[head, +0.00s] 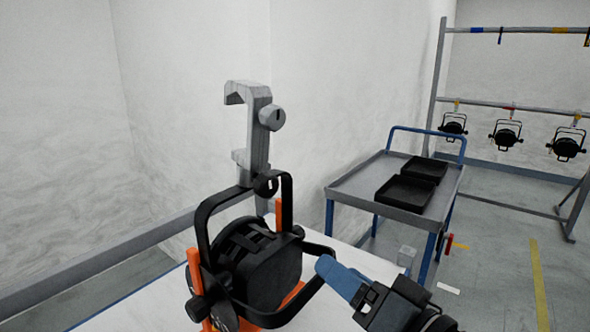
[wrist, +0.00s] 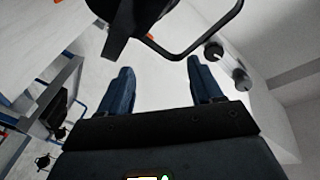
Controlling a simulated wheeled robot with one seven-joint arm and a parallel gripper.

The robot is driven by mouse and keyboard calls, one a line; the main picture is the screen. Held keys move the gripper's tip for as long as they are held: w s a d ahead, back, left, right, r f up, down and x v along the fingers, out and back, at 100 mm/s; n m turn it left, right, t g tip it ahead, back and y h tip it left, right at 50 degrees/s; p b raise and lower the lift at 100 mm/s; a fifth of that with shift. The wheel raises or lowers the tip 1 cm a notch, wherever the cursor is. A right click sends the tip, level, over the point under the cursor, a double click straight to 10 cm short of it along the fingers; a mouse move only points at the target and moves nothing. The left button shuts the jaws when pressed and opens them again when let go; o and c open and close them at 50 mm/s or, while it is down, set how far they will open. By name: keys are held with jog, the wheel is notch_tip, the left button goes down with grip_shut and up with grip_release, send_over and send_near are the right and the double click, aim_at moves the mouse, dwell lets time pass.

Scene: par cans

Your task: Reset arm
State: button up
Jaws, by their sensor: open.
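My gripper (head: 342,278) shows in the head view at lower centre, with blue fingers, just right of the par can. In the wrist view my gripper (wrist: 161,82) has its two fingers wide apart, with only the pale surface between them. The black par can (head: 265,268) sits in an orange stand (head: 279,222) on a white table (head: 325,244). Its yoke rises to a grey hook clamp (head: 257,135). In the wrist view part of the black can (wrist: 128,16) and a thin black loop (wrist: 212,37) lie beyond the fingertips. Whether a finger touches the loop is unclear.
A grey cart (head: 352,184) with blue legs stands to the right, bearing two black trays (head: 404,192). Behind it a rack (head: 435,85) carries several hanging par cans (head: 507,134). White walls close the left. Grey floor (head: 500,270) is open at right.

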jog(key=s+d+f+m+h, duration=0.1)
jog(key=s+d+f+h, duration=0.35)
jog(key=s+f, duration=0.35)
jog(key=s+d+f+m+h, duration=0.1)
jog(key=s+d+f+h, duration=0.2)
jog(key=s+d+f, duration=0.45)
jog(key=s+d+r+n+h, duration=0.1)
jog(key=s+r+n, duration=0.1)
jog(key=s, duration=0.8)
jog(key=s+d+r+n+h, duration=0.1)
jog(key=s+r, duration=0.1)
jog(key=s, duration=0.9)
jog(key=shift+s+n, duration=0.25)
jog(key=shift+n, duration=0.15)
